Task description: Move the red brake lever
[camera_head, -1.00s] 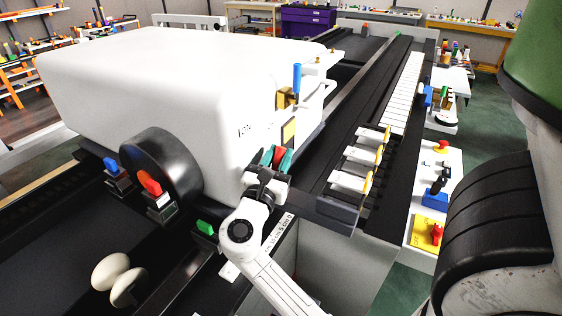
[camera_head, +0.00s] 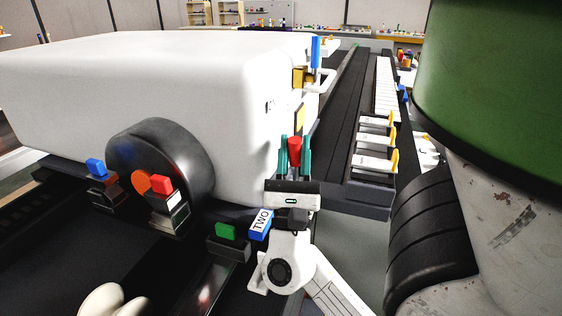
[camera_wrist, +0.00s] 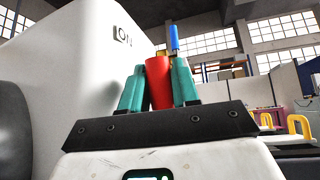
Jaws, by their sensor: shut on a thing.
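The red brake lever (camera_head: 294,152) stands near the right front corner of the white machine. It also shows in the wrist view (camera_wrist: 158,82) as a red, rounded piece between two teal fingers. My gripper (camera_head: 294,155) is shut on it, with one finger on each side. The lever's lower part is hidden behind the gripper's palm, so its mount cannot be seen. In the wrist view my gripper (camera_wrist: 158,85) points upward beside the machine's white side wall.
The white machine (camera_head: 150,85) fills the left. A blue lever (camera_head: 316,52) stands above its right side. A blue block marked TWO (camera_head: 261,224) and a green block (camera_head: 226,231) lie close to my gripper. Yellow-handled white pieces (camera_head: 376,140) sit on the right.

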